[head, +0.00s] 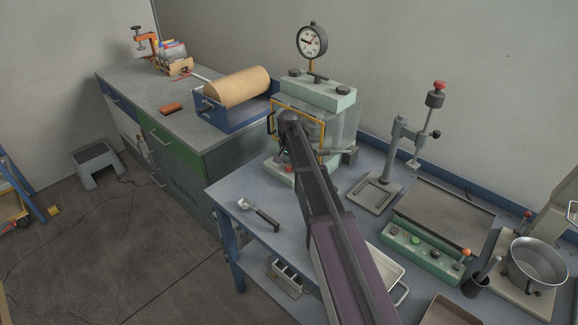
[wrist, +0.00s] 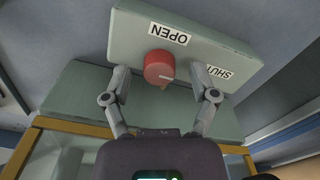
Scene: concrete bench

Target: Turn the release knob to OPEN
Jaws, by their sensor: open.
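The red release knob (wrist: 158,64) sits on a pale green panel (wrist: 130,28) of the machine in the wrist view, and its red also shows low on the machine's front in the head view (head: 287,168). In the wrist view the OPEN label (wrist: 170,33) and the SHUT label (wrist: 218,72) appear upside down. A pale mark on the knob lies on its SHUT-label side. My gripper (wrist: 160,74) is open, with one finger on each side of the knob and a visible gap to both. Its depth relative to the knob is hard to tell. My arm hides part of the machine in the head view.
The green machine (head: 340,125) carries a yellow-framed front and a round gauge (head: 311,41). A spoon-like tool (head: 259,213) lies on the bench at left. A stand press (head: 390,165) and a green control box (head: 425,250) stand to the right. The front-left bench top is mostly clear.

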